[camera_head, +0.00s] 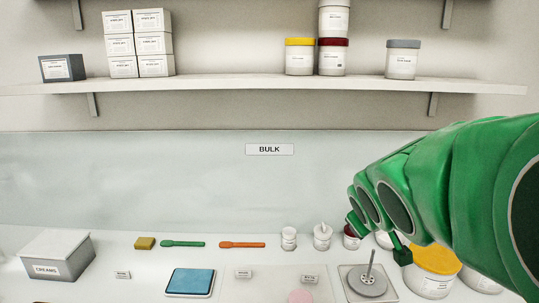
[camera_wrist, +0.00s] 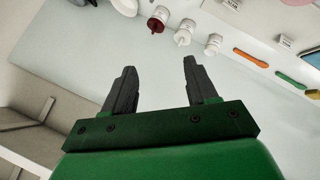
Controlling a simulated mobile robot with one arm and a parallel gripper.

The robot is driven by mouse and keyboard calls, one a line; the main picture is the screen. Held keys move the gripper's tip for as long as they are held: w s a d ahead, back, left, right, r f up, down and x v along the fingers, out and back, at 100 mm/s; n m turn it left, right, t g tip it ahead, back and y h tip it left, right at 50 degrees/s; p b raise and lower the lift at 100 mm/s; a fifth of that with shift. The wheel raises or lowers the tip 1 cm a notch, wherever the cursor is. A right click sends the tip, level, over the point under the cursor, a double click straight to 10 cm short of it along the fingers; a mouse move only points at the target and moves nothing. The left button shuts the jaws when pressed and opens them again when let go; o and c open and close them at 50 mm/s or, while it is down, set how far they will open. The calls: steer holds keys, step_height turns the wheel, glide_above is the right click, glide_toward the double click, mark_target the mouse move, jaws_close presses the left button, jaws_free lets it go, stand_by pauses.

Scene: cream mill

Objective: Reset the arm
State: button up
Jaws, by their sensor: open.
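My green arm reaches in from the right in the head view, over the right part of the counter. My gripper (camera_wrist: 158,75) shows in the wrist view with its two dark fingers spread apart and nothing between them. In the head view the gripper's end (camera_head: 376,226) is mostly hidden behind the arm.
The counter holds a grey CREAMS box (camera_head: 57,256), a yellow sponge (camera_head: 145,243), green (camera_head: 183,244) and orange (camera_head: 242,245) spatulas, white bottles (camera_head: 322,237), a blue-topped tray (camera_head: 190,282) and a grey device with a rod (camera_head: 368,284). A shelf (camera_head: 250,85) runs above.

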steer(key=s+a+f+m+g+y, duration=0.1)
steer(key=s+f+g, duration=0.2)
steer(key=s, duration=0.6)
steer(key=s+a+f+m+g, duration=0.2)
steer(key=s+f, duration=0.3)
steer(key=s, duration=0.4)
steer(key=s+a+f+m+g+y, duration=0.1)
steer(key=s+a+f+m+g, duration=0.1)
steer(key=s+f+g, duration=0.3)
steer(key=s, duration=0.4)
steer(key=shift+s+a+y, duration=0.25)
steer(key=shift+s+y, duration=0.05)
steer(key=shift+s, duration=0.05)
